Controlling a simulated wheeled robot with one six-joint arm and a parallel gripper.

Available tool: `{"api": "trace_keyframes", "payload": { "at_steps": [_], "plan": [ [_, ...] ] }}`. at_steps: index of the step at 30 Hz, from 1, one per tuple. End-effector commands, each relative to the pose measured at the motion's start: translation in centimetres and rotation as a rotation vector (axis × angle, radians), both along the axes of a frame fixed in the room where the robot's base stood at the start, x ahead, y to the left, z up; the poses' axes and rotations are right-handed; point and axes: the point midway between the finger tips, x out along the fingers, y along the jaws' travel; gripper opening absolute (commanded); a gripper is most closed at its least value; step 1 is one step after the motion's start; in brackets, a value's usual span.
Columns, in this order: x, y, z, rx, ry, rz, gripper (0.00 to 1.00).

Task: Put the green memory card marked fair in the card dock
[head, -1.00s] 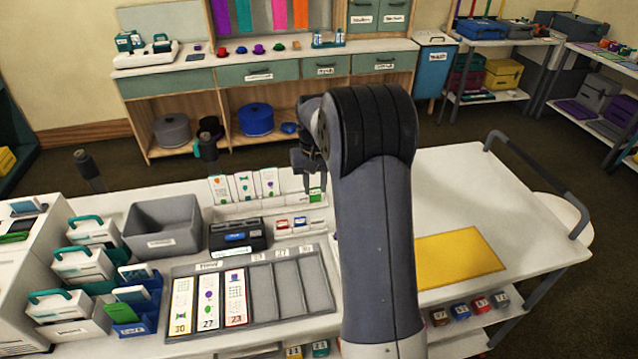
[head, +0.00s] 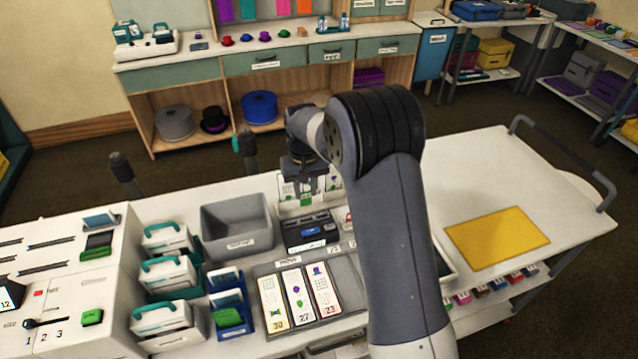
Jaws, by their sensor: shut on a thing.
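My gripper (head: 304,188) hangs, pointing down, above the back of the white work table (head: 480,163). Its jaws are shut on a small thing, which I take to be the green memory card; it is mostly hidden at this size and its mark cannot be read. Below the gripper is a black device with a blue label (head: 308,232), which looks like the card dock. The gripper is above and apart from it. Picture cards (head: 288,187) stand upright behind the gripper and are partly covered by it. My arm hides the table to the right of the device.
A grey bin (head: 238,230) stands left of the black device. A grey tray (head: 345,270) with several long picture cards lies in front. White cases with teal handles (head: 167,238) and blue holders stand at left. A yellow mat (head: 497,239) lies on clear table at right.

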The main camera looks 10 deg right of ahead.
Motion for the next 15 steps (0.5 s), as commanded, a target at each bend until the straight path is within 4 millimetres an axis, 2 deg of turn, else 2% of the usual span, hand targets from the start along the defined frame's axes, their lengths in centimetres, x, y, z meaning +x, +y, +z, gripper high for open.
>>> {"api": "trace_keyframes", "payload": {
  "at_steps": [8,15],
  "plan": [
    [0.0,0.1,-1.1,0.0,0.001,0.001,0.2],
    [-0.1,0.1,-2.9,0.0,0.002,0.001,0.2]
  ]
}}
